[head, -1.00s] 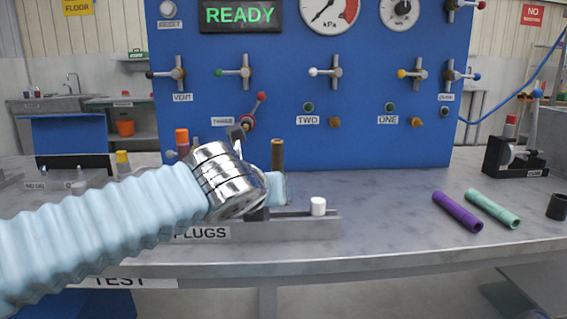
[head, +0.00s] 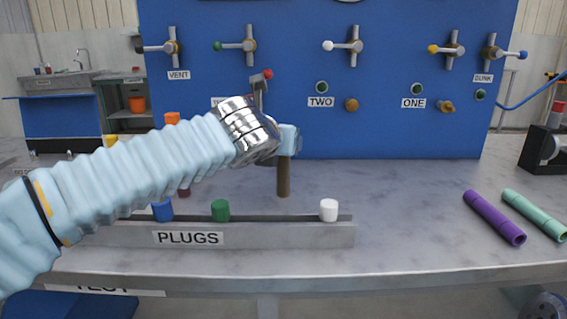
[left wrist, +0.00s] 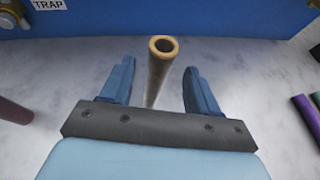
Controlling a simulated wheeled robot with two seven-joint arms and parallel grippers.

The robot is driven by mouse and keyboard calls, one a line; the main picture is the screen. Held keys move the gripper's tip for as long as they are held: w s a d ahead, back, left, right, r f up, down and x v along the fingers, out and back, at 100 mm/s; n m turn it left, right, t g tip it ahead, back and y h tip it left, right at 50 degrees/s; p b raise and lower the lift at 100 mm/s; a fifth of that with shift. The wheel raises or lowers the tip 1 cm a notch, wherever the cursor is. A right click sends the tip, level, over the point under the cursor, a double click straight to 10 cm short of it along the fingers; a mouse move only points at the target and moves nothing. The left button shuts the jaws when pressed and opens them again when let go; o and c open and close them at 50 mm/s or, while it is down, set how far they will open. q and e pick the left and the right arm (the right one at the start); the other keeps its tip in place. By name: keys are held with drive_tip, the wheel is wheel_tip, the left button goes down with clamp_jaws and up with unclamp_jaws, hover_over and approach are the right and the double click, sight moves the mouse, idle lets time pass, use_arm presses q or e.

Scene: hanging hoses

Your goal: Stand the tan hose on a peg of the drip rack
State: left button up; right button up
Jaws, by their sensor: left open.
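The tan hose (head: 284,178) is a short brownish tube standing upright behind the plug rack. The left wrist view shows its open, lighter tan upper end (left wrist: 163,46). My left gripper (head: 289,140) is at the hose's upper part and hides its top in the head view. In the left wrist view its blue fingers (left wrist: 158,68) are spread, one on each side of the hose, with gaps on both sides. The hose's foot is hidden in the wrist view. I cannot identify a drip rack in these frames. My right gripper is not in view.
A grey PLUGS rack (head: 120,236) with blue, green and white plugs lies in front. A purple hose (head: 494,217) and a mint hose (head: 535,214) lie at right. A blue valve panel (head: 330,115) stands behind. The bench between rack and purple hose is clear.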

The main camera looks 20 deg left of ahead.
use_arm(q)
drive_tip(key=x, duration=0.5)
drive_tip(key=shift+w+a+r, duration=0.1)
drive_tip(key=shift+w+r, duration=0.1)
drive_tip(key=shift+r, duration=0.15)
drive_tip(key=c, duration=1)
